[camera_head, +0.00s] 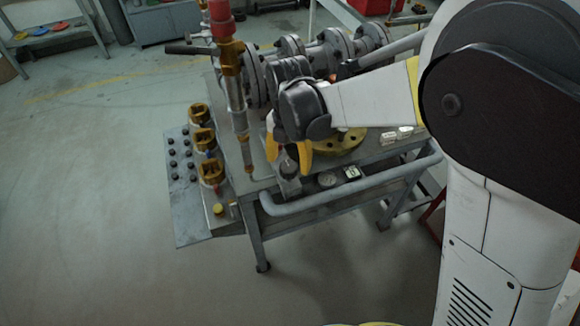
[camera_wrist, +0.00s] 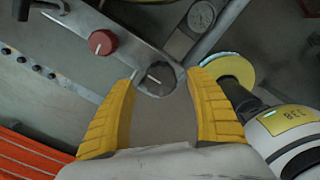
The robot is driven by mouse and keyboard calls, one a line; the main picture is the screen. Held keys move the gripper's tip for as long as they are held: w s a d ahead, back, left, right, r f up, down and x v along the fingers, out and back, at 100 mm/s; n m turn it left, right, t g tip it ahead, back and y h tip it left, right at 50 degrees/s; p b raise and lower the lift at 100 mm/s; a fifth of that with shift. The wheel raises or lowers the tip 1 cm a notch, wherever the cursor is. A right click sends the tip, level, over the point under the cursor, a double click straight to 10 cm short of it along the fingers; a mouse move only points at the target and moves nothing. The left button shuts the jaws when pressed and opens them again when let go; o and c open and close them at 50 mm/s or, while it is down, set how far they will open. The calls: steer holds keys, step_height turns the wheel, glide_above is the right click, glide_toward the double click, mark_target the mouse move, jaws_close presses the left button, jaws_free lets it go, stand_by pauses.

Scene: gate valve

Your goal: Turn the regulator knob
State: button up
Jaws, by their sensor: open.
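My gripper (camera_wrist: 163,77) is open, with its two yellow fingers pointing at the panel. Between the fingertips in the wrist view is a round dark knob (camera_wrist: 154,80) with a pale line across its face. Gaps show between it and the fingers, and I cannot tell how far it is in depth. A red knob (camera_wrist: 103,42) with a white mark sits up and left of it, outside the fingers. I cannot tell for sure which is the regulator knob. In the head view my gripper (camera_head: 289,168) points down at the table's front edge.
A round gauge (camera_wrist: 201,16) lies up and right of the dark knob. A yellow wheel (camera_head: 348,142) is right of my gripper. Brass valves (camera_head: 202,138) and a red-topped upright pipe (camera_head: 228,62) stand left. A grey rail (camera_head: 350,193) runs along the table front.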

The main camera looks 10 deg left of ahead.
steer(key=shift+f+b, duration=0.3)
steer(key=shift+f, duration=0.85)
steer(key=c, duration=1.2)
